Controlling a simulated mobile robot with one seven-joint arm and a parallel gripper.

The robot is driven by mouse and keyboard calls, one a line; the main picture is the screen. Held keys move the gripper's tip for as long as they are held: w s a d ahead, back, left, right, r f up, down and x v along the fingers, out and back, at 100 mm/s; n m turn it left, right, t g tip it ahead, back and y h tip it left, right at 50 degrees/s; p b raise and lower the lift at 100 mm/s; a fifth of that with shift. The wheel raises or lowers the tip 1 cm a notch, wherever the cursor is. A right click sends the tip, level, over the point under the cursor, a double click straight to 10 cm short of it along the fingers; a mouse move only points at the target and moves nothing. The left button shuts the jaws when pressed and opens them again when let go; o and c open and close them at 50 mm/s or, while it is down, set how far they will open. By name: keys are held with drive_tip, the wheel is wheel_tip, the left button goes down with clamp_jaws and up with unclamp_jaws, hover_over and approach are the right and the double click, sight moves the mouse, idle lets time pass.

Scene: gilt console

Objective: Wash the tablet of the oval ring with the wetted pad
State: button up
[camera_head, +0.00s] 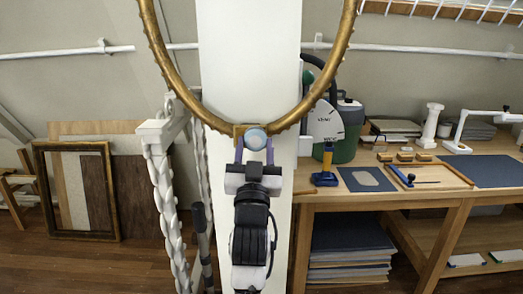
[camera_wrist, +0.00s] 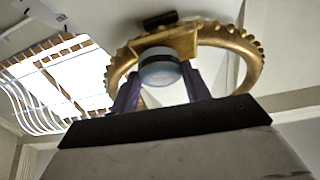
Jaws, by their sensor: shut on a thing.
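The gilt oval ring (camera_head: 161,57) hangs upright on a white post, its top cut off in the head view. Its tablet (camera_head: 239,130) is a small gold block at the bottom, mostly hidden behind the pad. The tablet (camera_wrist: 183,41) also shows in the wrist view, with the ring (camera_wrist: 250,62) around it. My gripper (camera_head: 255,144) is shut on a round pale blue-grey pad (camera_head: 256,138), held in front of the tablet. In the wrist view the pad (camera_wrist: 160,70) sits between my purple fingers, close against the tablet; I cannot tell whether they touch.
A wooden workbench (camera_head: 425,190) stands at right with a green canister (camera_head: 347,132), a blue-based tool (camera_head: 325,168) and dark blue mats. A white twisted column (camera_head: 165,200) stands left of the post (camera_head: 248,60).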

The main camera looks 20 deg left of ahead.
drive_tip(key=shift+s+a+b, duration=0.25)
drive_tip(key=shift+s+a, duration=0.05)
drive_tip(key=shift+a, duration=0.75)
drive_tip(key=shift+s+a+b, duration=0.2)
drive_tip(key=shift+s+a, duration=0.05)
drive_tip(key=shift+a, duration=0.75)
drive_tip(key=shift+s+d, duration=0.3)
drive_tip(key=shift+s, duration=0.65)
drive_tip(key=shift+s+d, duration=0.25)
drive_tip(key=shift+s, duration=0.7)
drive_tip(key=shift+s+d, duration=0.3)
drive_tip(key=shift+s, duration=0.65)
drive_tip(key=shift+s, duration=0.1)
drive_tip(key=shift+s+d, duration=0.25)
drive_tip(key=shift+s, duration=0.45)
drive_tip(key=shift+s+d, duration=0.2)
drive_tip(key=shift+s, duration=0.45)
